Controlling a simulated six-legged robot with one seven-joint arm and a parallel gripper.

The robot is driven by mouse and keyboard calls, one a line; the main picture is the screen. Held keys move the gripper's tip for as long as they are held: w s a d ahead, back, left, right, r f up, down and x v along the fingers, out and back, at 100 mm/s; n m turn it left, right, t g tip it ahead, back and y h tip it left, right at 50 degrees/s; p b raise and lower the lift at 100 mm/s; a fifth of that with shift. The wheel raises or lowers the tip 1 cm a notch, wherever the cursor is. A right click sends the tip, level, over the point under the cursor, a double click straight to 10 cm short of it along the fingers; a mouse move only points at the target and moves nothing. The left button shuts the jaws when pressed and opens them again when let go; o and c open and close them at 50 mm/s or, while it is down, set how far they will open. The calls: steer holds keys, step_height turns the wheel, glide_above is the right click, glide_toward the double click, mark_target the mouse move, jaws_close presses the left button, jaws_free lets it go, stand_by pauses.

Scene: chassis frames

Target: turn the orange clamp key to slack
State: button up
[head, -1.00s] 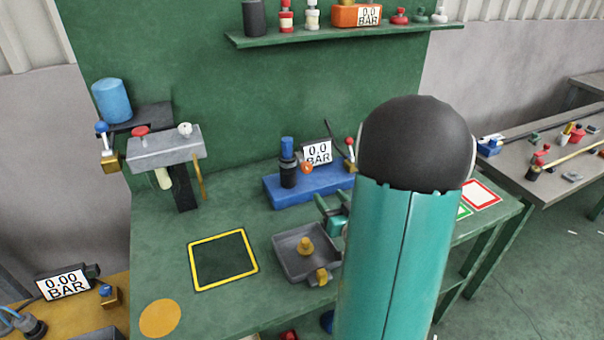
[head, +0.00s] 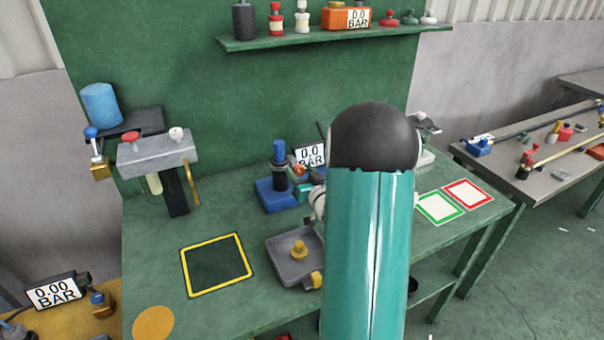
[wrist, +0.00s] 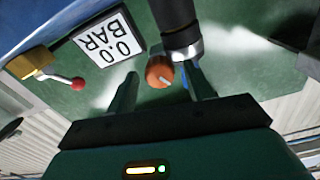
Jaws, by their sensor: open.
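The orange clamp key (wrist: 159,72) is a round knob with a pale mark, beside a dark cylinder (wrist: 172,18) with a silver collar in the wrist view. My gripper (wrist: 162,70) is open, with one green finger on each side of the key in that view. I see no contact, and cannot tell whether the fingertips reach past the key. In the head view, my teal gripper (head: 302,192) is at the blue block (head: 272,196) that carries the black cylinder with a blue top (head: 279,165). My arm hides the block's right part.
A gauge (head: 311,155) reading 0.0 BAR stands behind the block, with a red-ended lever (wrist: 77,84) near it. A grey tray (head: 278,246) with a brass part lies in front. A yellow-framed square (head: 216,265) is empty. Green and red frames (head: 440,208) lie right.

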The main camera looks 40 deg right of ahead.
steer(key=c, duration=1)
steer(key=shift+n, duration=0.4)
steer(key=n, duration=0.4)
steer(key=shift+a, duration=0.15)
steer(key=n, duration=1)
steer(key=shift+a+f, duration=0.1)
steer(key=shift+f, duration=0.05)
steer(key=n, duration=0.6)
